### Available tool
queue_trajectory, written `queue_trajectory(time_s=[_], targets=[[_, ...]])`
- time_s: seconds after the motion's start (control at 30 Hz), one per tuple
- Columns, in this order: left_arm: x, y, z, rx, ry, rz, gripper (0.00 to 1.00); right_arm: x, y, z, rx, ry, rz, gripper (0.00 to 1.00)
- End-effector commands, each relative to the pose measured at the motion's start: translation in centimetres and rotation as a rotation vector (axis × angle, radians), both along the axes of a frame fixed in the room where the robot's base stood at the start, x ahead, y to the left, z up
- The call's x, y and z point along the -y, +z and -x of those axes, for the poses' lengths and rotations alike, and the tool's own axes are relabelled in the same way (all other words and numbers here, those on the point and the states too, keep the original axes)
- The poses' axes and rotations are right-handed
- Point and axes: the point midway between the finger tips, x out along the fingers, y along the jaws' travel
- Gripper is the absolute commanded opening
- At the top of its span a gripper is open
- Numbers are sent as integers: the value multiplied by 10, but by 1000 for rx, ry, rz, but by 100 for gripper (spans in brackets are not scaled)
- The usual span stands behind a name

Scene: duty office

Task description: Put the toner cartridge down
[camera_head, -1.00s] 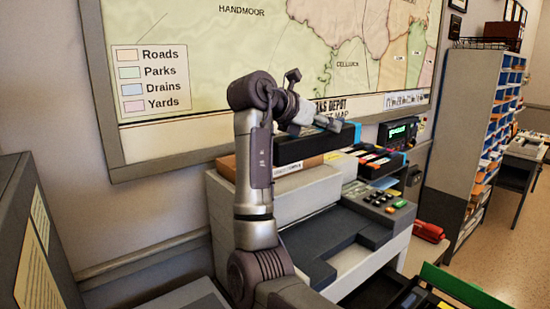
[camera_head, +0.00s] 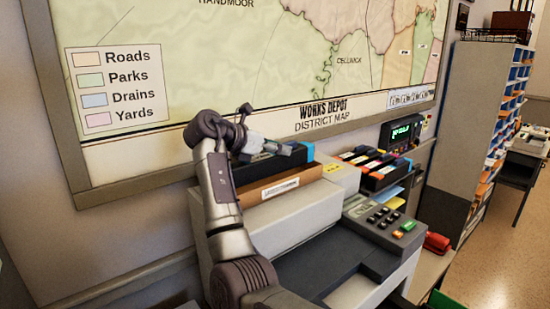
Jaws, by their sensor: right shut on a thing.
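The toner cartridge (camera_head: 262,171) is a long dark box with a blue end cap, in the middle of the head view. My right gripper (camera_head: 283,149) is shut on it from above. The cartridge is level, at a brown cardboard box (camera_head: 288,187) with a white label, on the left rear of the office copier (camera_head: 315,209). I cannot tell whether its underside touches the box or hangs just above or behind it. My right arm hides the left end of the cartridge and part of the copier. My left gripper is not in view.
Several dark cartridges with coloured ends (camera_head: 375,163) stand in a row right of the cardboard box. A device with a green display (camera_head: 401,133) is behind them. A keypad panel (camera_head: 385,217) is at the copier's front right. The wall map (camera_head: 330,70) rises close behind.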

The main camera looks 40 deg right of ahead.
Motion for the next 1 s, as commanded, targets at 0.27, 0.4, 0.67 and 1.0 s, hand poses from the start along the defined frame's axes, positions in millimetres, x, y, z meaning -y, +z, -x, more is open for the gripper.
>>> queue_trajectory(time_s=[0.27, 0.4, 0.67, 1.0], targets=[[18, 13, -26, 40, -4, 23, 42, -2, -26, -4, -1, 0, 2, 0], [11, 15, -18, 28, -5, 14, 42, -2, -40, -4, 2, -1, 2, 0], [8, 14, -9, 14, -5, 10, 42, -2, -42, -4, 4, -1, 2, 0], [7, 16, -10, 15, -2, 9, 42, -2, -45, -4, 2, -1, 0, 66]])
